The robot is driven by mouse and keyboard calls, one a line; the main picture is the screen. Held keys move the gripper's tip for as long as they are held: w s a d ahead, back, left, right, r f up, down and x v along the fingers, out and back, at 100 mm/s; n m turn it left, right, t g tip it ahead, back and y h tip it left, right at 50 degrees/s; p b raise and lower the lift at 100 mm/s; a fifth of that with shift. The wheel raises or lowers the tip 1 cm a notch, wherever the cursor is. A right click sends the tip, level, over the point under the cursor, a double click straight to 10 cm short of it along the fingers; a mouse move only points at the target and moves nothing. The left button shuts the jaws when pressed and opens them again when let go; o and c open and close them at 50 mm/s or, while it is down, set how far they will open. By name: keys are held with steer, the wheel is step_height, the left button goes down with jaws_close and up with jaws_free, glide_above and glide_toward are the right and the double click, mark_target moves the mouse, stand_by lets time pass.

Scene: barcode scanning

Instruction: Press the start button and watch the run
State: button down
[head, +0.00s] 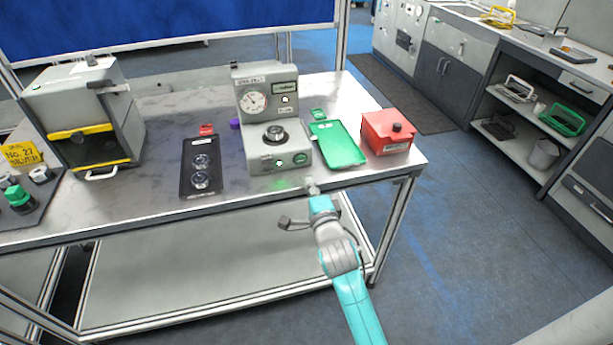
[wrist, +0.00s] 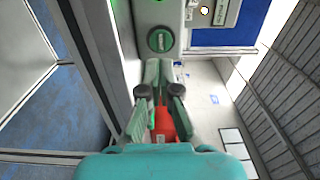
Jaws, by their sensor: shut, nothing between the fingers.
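The grey test machine (head: 247,124) stands on the table with a dial gauge (head: 254,102) on its upper part. A round dark part (head: 273,135) sits on its lower deck. A green button (head: 300,158) is on the right of its front face; it also shows in the wrist view (wrist: 160,40) as a round green button with unreadable lettering. My gripper (head: 312,184) is shut and empty, in front of the machine near the table's front edge. In the wrist view my fingertips (wrist: 159,67) point toward the button, with a small gap seeming to remain.
A green tray (head: 338,146) and a red box with a black knob (head: 387,138) stand right of the machine. A black tray with two round glassy parts (head: 185,188) lies left. A grey and yellow machine (head: 120,112) stands farther left.

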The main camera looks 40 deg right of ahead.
steer(key=v, duration=0.6)
steer(key=shift+s, duration=0.1)
stand_by(1.8)
steer(key=s+a+f+n+y, duration=0.2)
steer(key=s+a+f+n, duration=0.3)
steer(key=s, duration=0.5)
steer(key=s+a+f+n+y, duration=0.2)
steer(key=s+a+f+n, duration=0.3)
steer(key=s, duration=0.4)
steer(key=s+a+r+n+g+y, duration=0.1)
steer(key=s+a+r+n, duration=0.1)
steer(key=s+n, duration=0.4)
steer(key=s+a+r+n+g+y, duration=0.1)
steer(key=s+n, duration=0.5)
steer(key=s, duration=0.7)
steer(key=shift+s+a+r, duration=0.25)
steer(key=shift+a+r, duration=0.55)
